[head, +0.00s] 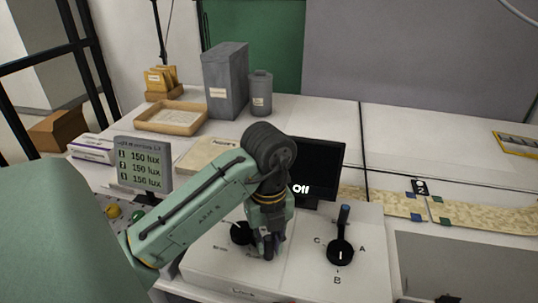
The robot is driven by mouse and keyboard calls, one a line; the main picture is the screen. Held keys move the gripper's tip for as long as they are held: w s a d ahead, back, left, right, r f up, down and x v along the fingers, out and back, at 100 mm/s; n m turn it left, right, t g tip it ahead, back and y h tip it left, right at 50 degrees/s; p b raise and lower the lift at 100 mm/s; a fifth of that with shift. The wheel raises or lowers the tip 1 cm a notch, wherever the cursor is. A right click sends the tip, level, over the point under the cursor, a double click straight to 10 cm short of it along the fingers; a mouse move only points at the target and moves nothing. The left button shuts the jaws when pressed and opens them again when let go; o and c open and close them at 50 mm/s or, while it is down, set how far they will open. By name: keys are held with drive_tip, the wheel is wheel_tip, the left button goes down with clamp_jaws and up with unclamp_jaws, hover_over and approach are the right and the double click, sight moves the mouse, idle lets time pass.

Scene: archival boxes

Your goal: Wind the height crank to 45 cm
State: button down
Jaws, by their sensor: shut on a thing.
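A black round crank (240,233) sits on the white panel, largely hidden behind my gripper. My gripper (267,250) points down and is shut on the crank's handle; the grip itself is mostly hidden by the fingers. A small label left of the crank is too small to read, and no height figure is legible. A black screen (318,172) behind my gripper reads "Off", its left part covered by my arm.
Right of my gripper is a black lever dial (341,252) marked A, B and C. A grey lux display (142,163) stands left. Behind are a wooden tray (170,118), grey box (224,82) and grey canister (261,94). A patterned strip (460,212) lies right.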

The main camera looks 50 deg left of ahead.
drive_tip(key=shift+d, duration=0.1)
drive_tip(key=c, duration=1.5)
unclamp_jaws()
drive_tip(key=shift+o, duration=0.2)
drive_tip(key=shift+r, duration=0.1)
wheel_tip(320, 180, up, 12)
